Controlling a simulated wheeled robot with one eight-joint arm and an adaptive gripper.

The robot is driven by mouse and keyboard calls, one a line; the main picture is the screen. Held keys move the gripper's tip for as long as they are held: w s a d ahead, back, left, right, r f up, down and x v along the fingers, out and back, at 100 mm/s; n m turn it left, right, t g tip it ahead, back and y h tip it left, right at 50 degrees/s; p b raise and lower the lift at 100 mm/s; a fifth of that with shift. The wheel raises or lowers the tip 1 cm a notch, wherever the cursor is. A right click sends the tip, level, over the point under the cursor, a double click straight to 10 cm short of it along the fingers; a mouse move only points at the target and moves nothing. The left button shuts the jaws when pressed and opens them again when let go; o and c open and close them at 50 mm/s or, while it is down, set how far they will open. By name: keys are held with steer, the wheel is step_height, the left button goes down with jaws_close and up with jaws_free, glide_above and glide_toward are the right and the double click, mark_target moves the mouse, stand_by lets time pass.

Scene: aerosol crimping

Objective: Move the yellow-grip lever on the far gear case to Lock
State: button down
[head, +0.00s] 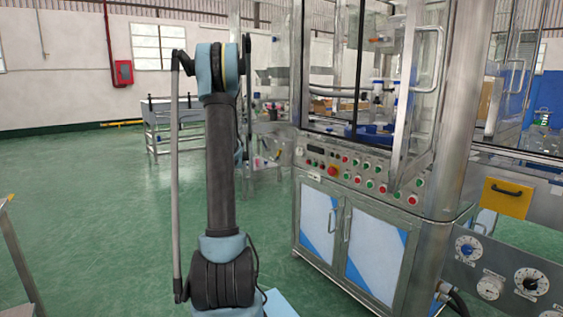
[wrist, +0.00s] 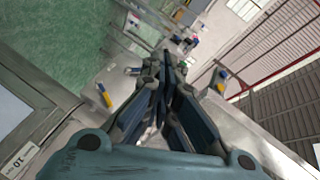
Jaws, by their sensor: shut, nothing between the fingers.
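In the wrist view, my gripper (wrist: 164,62) is shut and empty, its fingers together. Two small yellow grips show beyond it: one yellow grip (wrist: 104,95) on the left and one yellow-and-blue grip (wrist: 220,80) on the right. Both sit on grey metal, apart from the fingers. I cannot tell which belongs to the far gear case, and no lever position can be read. My fingers hide what lies between the two grips. In the head view my gripper does not show, and I cannot make out the lever.
A machine cabinet (head: 328,177) with buttons and glass doors stands right of my arm. A yellow panel (head: 505,198) and dials (head: 531,281) are at far right. A metal table (head: 160,113) stands behind. Green floor (head: 90,220) is clear on the left.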

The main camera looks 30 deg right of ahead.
steer(key=w+d+f+m+t+h, duration=0.1)
steer(key=w+d+f+m+h, duration=0.15)
steer(key=d, duration=0.55)
steer(key=m+h, duration=0.8)
steer(key=m, duration=0.3)
glide_toward(279, 155)
steer(key=s+f, duration=0.3)
steer(key=s, duration=0.5)
steer(key=shift+n, duration=0.25)
steer(key=x, duration=0.4)
steer(key=a+x, duration=0.1)
steer(key=x, duration=0.3)
steer(key=w+r+x, duration=0.1)
steer(key=x, duration=0.3)
steer(key=shift+w+a, duration=0.1)
steer(key=shift+a, duration=0.2)
steer(key=shift+w+r, duration=0.4)
steer(key=shift+w, duration=0.2)
